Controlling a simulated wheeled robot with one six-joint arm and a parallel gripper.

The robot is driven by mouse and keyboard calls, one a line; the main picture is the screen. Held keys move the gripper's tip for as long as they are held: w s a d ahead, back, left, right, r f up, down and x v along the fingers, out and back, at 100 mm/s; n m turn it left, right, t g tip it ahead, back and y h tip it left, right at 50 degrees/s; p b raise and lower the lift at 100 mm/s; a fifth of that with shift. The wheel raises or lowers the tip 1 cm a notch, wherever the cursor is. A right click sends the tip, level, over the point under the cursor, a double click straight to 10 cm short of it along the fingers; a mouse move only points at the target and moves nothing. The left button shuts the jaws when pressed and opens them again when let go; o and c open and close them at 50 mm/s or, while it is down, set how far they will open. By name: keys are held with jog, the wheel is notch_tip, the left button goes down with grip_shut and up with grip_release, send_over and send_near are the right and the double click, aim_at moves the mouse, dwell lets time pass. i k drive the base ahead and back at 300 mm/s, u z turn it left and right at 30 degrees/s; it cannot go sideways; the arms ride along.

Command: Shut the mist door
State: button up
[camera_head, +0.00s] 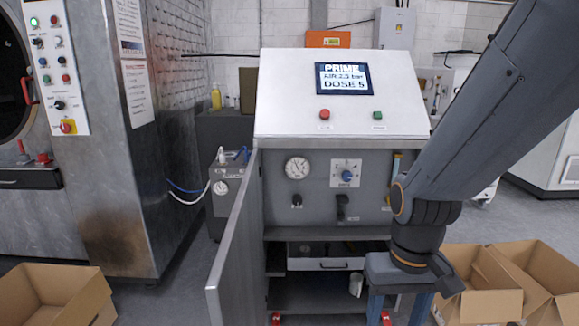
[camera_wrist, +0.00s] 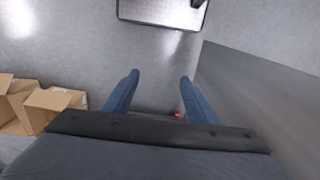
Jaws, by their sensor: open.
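The mist door (camera_head: 233,245) is a flat grey metal panel, standing open at the left side of the console cabinet (camera_head: 340,90). It swings out toward me, and its near edge faces the camera. The cabinet's lower opening shows shelves inside. My gripper (camera_head: 398,305) hangs in front of the opening's right part, apart from the door and to its right. Its two blue fingers are spread with nothing between them, as the wrist view (camera_wrist: 158,92) also shows. A large grey surface at the right of the wrist view may be the door; I cannot tell for sure.
Open cardboard boxes (camera_head: 62,290) stand at the lower left, and others (camera_head: 480,303) at the lower right near my arm. A large metal washer (camera_head: 95,200) stands left of the door. A white cup (camera_head: 356,284) is in the cabinet's lower opening. Floor shows between washer and door.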

aim_at(234, 288)
jog(key=z, duration=2.1)
jog(key=k, duration=1.2)
jog(key=u, duration=1.95)
jog(key=k, duration=0.35)
jog(key=u, duration=0.5)
jog(key=i, duration=0.3)
jog(key=z, duration=0.35)
